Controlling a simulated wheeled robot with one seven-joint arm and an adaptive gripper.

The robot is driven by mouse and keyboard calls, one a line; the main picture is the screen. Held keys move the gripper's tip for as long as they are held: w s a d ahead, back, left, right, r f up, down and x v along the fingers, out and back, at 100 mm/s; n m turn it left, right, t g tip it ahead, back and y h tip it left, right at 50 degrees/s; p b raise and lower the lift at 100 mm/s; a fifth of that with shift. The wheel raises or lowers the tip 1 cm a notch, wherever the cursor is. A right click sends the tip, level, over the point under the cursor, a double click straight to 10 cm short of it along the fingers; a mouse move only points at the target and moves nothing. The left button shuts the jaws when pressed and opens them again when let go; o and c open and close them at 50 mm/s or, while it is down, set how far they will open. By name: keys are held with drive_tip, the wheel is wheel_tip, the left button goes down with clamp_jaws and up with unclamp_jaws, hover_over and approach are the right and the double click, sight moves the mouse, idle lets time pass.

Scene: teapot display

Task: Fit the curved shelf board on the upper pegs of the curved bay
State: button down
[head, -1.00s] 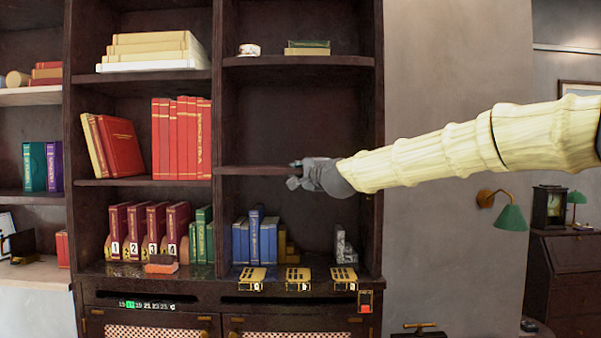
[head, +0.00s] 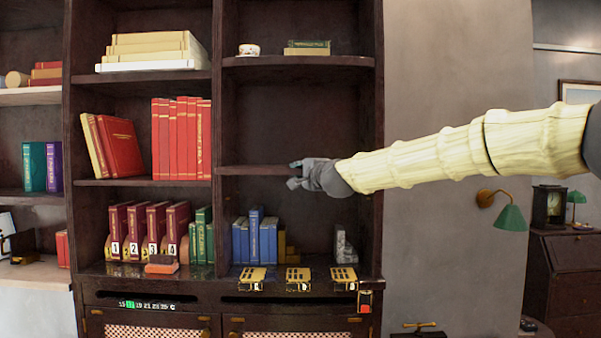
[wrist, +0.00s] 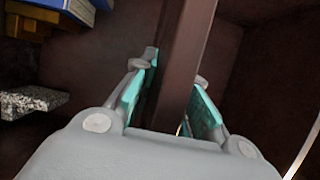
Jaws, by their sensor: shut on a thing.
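The curved shelf board (head: 257,170) is a dark brown board. It lies about level inside the right-hand bay (head: 295,120), at mid height. My gripper (head: 298,175) is shut on its right end, and my arm reaches in from the right. In the wrist view the board (wrist: 182,62) runs between the teal pads of my gripper (wrist: 172,95), one finger on each side. The board's left end is close to the bay's left wall; I cannot tell whether it touches. The pegs are not visible.
Blue books (head: 256,238) and a speckled grey block (head: 344,245) stand on the bay's lower shelf.

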drive_tip(key=shift+w+r+p, duration=0.15)
drive_tip(key=shift+w+p, duration=1.25)
drive_tip(key=shift+w, duration=2.95)
idle(1.0)
drive_tip(key=c, duration=1.3)
unclamp_jaws()
drive_tip(key=shift+s, duration=0.1)
drive_tip(key=shift+f, duration=0.2)
drive_tip(key=v, duration=1)
drive_tip(key=shift+s+d+r, duration=0.2)
drive_tip(key=shift+s, duration=0.1)
drive_tip(key=shift+s+d, duration=0.25)
drive_tip(key=shift+s, duration=0.35)
drive_tip(key=shift+f, duration=0.1)
